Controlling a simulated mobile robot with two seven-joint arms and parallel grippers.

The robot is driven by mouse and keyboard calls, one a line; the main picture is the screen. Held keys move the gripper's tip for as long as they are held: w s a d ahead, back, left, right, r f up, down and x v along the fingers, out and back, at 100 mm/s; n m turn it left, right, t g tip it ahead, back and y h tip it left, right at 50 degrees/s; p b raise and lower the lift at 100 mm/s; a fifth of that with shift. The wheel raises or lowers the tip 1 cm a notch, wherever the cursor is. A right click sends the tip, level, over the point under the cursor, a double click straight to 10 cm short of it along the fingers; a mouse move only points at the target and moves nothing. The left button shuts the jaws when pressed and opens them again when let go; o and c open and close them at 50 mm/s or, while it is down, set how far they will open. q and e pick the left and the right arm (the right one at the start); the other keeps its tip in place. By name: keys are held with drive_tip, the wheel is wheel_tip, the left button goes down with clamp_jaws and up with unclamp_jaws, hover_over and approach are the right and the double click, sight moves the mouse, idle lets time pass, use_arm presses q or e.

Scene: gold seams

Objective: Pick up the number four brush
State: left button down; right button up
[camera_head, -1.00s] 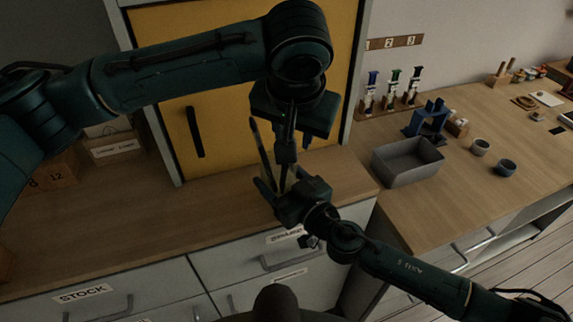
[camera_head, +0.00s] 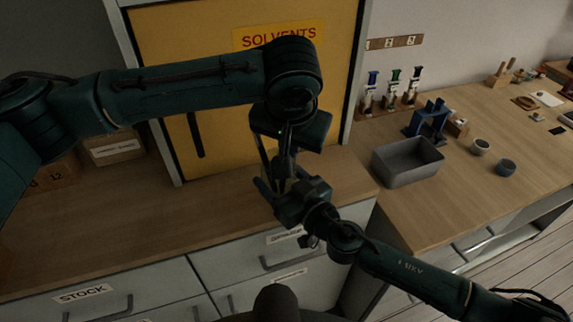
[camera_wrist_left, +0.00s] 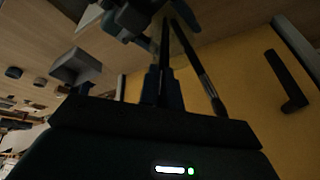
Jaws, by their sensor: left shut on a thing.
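My left gripper (camera_head: 284,168) points down above the counter, its fingers closed around a thin dark brush handle (camera_wrist_left: 164,50) in the left wrist view. No number on it can be read. A second dark brush (camera_head: 262,148) leans out beside the fingers and also shows in the left wrist view (camera_wrist_left: 204,80). A pale, see-through jar (camera_wrist_left: 181,42) around the lower brush ends is mostly hidden by the grippers. My right gripper (camera_head: 277,189) is at the jar, just below the left one; whether its fingers press on the jar cannot be told.
A yellow solvents cabinet (camera_head: 225,80) stands close behind the grippers. A grey bin (camera_head: 408,165), small bowls (camera_head: 480,147) and a blue stand (camera_head: 428,117) are on the right bench. Boxes (camera_head: 113,147) stand at the left. The counter left of the grippers (camera_head: 150,220) is clear.

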use_arm(q)
drive_tip(key=shift+r, duration=0.1)
idle(0.4)
wheel_tip(320, 180, up, 10)
drive_tip(key=shift+f, duration=0.1)
idle(0.4)
use_arm(e)
drive_tip(key=o, duration=1.2)
